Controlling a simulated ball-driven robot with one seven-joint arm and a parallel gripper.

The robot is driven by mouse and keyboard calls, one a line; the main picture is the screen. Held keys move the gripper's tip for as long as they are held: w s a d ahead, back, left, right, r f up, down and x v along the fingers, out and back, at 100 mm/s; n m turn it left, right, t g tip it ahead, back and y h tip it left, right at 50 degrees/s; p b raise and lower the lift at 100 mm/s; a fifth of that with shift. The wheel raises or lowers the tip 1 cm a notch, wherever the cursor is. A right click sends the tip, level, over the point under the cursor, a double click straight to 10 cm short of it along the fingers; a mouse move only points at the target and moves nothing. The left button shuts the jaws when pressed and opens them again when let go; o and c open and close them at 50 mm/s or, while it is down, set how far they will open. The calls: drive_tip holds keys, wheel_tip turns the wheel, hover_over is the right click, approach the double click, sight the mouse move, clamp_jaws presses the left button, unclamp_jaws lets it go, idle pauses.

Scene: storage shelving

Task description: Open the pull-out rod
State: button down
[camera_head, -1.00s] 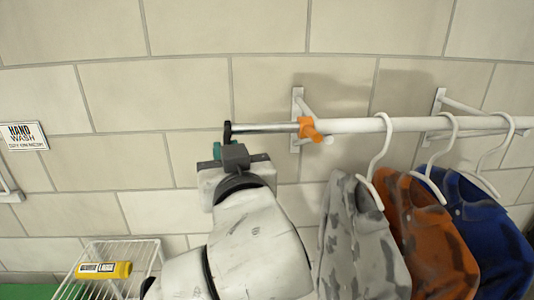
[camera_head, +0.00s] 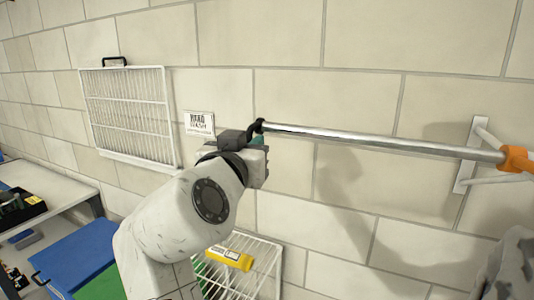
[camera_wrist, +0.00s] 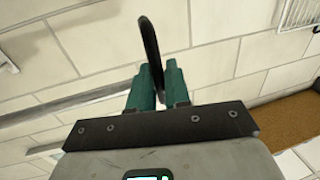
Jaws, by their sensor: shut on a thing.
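The pull-out rod (camera_head: 380,140) is a shiny metal bar that extends far to the left out of an orange collar (camera_head: 515,159) on the wall rail. Its left end has a black hooked handle (camera_head: 257,127). My gripper (camera_head: 258,140) is at that end, with its teal fingers partly hidden behind the wrist. In the wrist view, the teal fingers of my gripper (camera_wrist: 158,88) are shut on the black handle (camera_wrist: 151,45), which stands up between them. The rod also shows as a grey bar (camera_wrist: 88,102) at the left there.
A white wall bracket (camera_head: 470,155) carries the rail at the right. A grey garment (camera_head: 512,270) hangs at the lower right. A wire rack with a yellow item (camera_head: 230,258) is below my arm. A white wall grille (camera_head: 128,112) and blue box (camera_head: 80,260) are left.

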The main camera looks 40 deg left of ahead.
drive_tip(key=shift+a, duration=0.2)
drive_tip(key=c, duration=1.3)
unclamp_jaws()
drive_tip(key=shift+s+d, duration=0.1)
drive_tip(key=b+v, duration=0.1)
drive_tip(key=v, duration=0.9)
drive_tip(key=shift+s+d+b, duration=0.1)
drive_tip(key=shift+s+b, duration=0.2)
drive_tip(key=shift+b, duration=0.05)
